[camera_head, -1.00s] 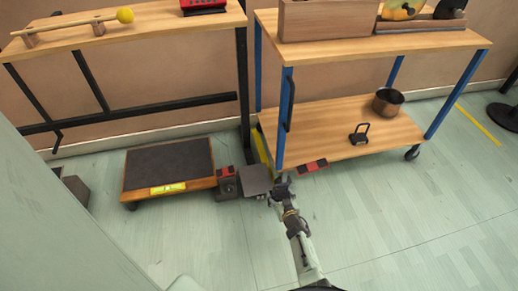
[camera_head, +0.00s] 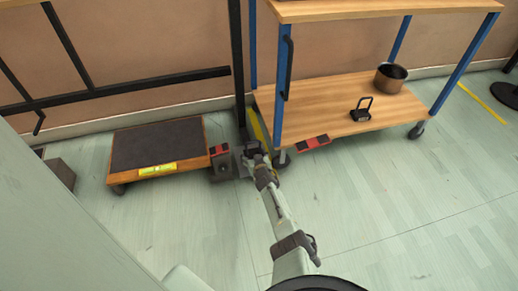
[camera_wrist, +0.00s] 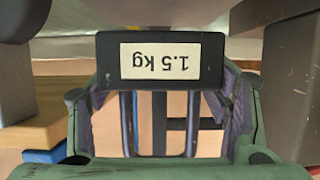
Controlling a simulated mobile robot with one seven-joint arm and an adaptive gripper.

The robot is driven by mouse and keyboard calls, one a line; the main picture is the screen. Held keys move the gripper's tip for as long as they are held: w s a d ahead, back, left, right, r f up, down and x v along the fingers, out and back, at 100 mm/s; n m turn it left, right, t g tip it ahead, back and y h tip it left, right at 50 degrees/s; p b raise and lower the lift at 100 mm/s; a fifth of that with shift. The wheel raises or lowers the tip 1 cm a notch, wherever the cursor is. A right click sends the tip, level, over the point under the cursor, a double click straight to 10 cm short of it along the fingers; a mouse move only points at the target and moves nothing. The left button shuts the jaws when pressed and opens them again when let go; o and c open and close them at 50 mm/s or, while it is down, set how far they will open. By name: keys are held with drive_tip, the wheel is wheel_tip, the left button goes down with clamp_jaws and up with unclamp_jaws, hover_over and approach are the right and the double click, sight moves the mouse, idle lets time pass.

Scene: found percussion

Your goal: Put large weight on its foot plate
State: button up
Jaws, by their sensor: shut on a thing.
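A black block-shaped weight with a white label reading 1.5 kg, upside down in the picture, shows in the wrist view (camera_wrist: 160,60). Its dark handle bars run down between my gripper's fingers (camera_wrist: 160,125). In the head view my gripper (camera_head: 258,158) is low, by the foot of the dark upright post. It is shut on the weight, which my gripper mostly hides there.
A low dark-topped platform (camera_head: 158,145) is further left. The blue-legged cart (camera_head: 330,120) is close on the right, bearing a small handled black object (camera_head: 375,109) and a pot (camera_head: 390,77).

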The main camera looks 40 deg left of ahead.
drive_tip(key=shift+w+a+f+b, duration=0.15)
drive_tip(key=shift+f+b, duration=1.3)
drive_tip(key=shift+f, duration=0.05)
drive_tip(key=shift+r, duration=0.1)
drive_tip(key=o, duration=1.5)
drive_tip(key=shift+f, duration=0.4)
drive_tip(key=o, duration=0.5)
drive_tip(key=shift+c, duration=0.2)
drive_tip(key=shift+r, duration=0.1)
